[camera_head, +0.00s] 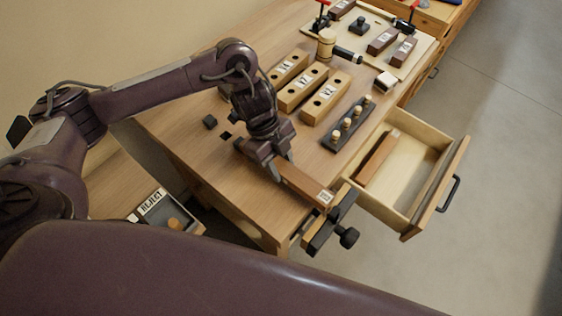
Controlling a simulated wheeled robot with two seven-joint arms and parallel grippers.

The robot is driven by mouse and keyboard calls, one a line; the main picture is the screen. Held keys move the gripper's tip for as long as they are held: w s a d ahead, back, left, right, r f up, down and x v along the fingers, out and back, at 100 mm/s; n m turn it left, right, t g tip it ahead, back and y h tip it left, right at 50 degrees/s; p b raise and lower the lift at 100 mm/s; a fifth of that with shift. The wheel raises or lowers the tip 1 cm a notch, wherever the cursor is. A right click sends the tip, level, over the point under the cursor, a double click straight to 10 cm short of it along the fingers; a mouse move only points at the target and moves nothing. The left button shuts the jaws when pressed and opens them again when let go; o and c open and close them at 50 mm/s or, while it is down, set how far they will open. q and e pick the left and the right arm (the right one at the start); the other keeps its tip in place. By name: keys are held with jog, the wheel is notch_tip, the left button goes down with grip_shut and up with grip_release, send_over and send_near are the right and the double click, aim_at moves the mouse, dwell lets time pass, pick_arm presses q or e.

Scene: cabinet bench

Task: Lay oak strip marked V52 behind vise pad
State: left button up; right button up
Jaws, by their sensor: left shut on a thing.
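My left gripper (276,164) is shut on a brown wood strip (302,185) above the near end of the bench. The strip points toward the lower right and has a white label at its far end, too small to read. That end is close to the vise (331,222), a dark jaw with a black screw knob at the bench's front corner. I cannot tell whether the strip touches the bench top or the vise. The vise pad is not clearly distinguishable. My right gripper is out of view.
An open drawer (408,200) to the right holds another brown strip (377,157). A dark peg rack (348,125) and labelled wooden blocks (325,100) stand behind the gripper. A REJECT tray (170,207) sits lower left. The bench's near left surface is mostly clear.

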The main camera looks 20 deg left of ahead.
pick_arm(q)
jog(key=shift+f+b, duration=0.4)
jog(key=shift+f, duration=0.75)
dwell(1.1)
jog(key=shift+f, duration=0.15)
dwell(0.6)
jog(key=o, duration=1.4)
jog(key=shift+c, duration=0.2)
jog(key=shift+p+v, duration=3.05)
jog(key=shift+v, duration=0.5)
jog(key=shift+s+f, duration=0.1)
